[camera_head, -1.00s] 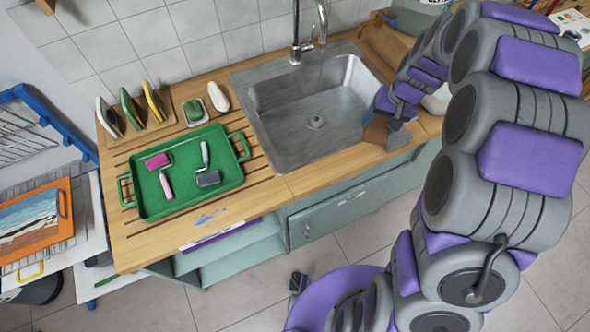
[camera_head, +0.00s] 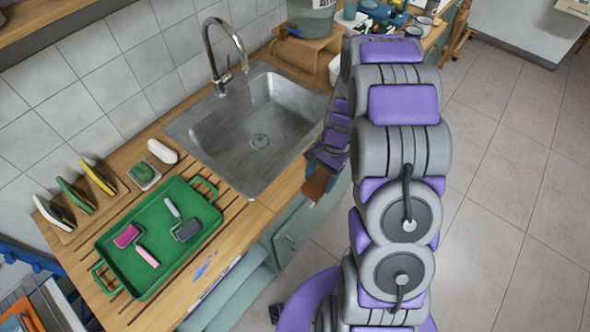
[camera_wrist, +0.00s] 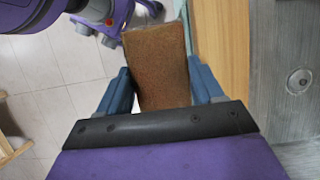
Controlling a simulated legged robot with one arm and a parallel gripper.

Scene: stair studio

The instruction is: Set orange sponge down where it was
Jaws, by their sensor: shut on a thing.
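The orange-brown sponge (camera_wrist: 160,70) is between the two blue-grey fingers of my gripper (camera_wrist: 165,90) in the wrist view, and they are shut on it. In the head view the sponge (camera_head: 318,183) hangs below my gripper (camera_head: 325,160) at the front edge of the counter, to the right of the sink. In the wrist view the floor shows on one side of the sponge and the wooden counter edge on the other. My arm hides the counter right of the sink.
The steel sink (camera_head: 205,128) is left of my gripper. A green tray (camera_head: 110,258) with two rollers lies on the wooden counter (camera_head: 262,212). Several sponges stand in a wooden rack (camera_head: 65,238). A large container (camera_head: 312,18) stands on a wooden stand (camera_head: 300,47) behind.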

